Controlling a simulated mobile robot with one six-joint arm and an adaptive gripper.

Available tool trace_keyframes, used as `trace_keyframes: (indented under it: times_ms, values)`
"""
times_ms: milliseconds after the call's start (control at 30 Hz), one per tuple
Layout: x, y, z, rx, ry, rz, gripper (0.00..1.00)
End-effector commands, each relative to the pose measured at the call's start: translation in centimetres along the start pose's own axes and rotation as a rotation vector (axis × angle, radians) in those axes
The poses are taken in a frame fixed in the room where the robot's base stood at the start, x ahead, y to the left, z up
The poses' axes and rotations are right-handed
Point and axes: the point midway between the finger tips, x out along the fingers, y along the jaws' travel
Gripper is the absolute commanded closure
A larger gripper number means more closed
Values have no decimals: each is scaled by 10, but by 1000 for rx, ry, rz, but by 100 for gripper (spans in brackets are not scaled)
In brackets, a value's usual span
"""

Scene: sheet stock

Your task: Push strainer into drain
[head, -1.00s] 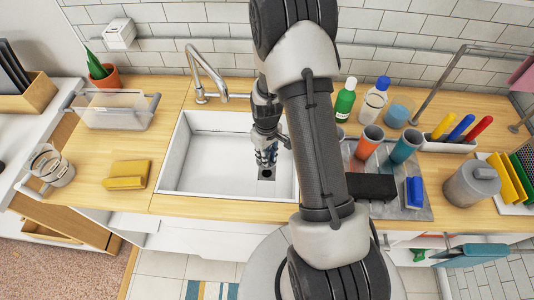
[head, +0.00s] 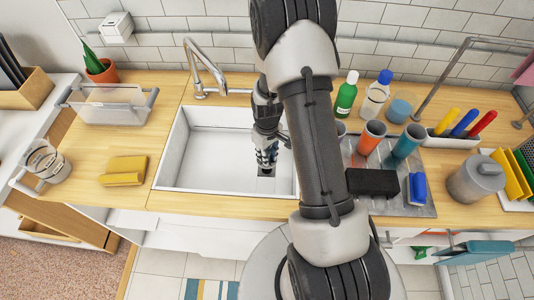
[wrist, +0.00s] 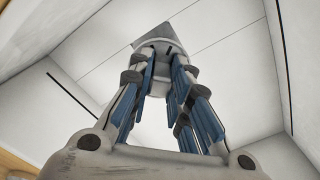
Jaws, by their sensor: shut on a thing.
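My gripper (head: 266,161) points down inside the white sink (head: 205,165), right over the drain (head: 267,173) in its floor. In the wrist view its blue-padded fingers (wrist: 160,62) are closed around a pale grey round piece, the strainer (wrist: 158,43). The strainer is mostly hidden by the fingers. The drain's grey square plate (wrist: 188,27) shows just behind it. I cannot tell whether the strainer touches the drain opening.
The faucet (head: 205,70) rises behind the sink. Right of my arm stand an orange cup (head: 371,137), a teal cup (head: 408,141) and bottles. The sink's left side is empty.

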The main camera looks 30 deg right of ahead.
Motion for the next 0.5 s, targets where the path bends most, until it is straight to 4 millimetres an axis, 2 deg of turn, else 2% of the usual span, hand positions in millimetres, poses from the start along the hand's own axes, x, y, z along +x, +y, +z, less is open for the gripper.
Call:
trace_keyframes:
  times_ms: [500]
  values:
    - [33,0,0,0,0,0,100]
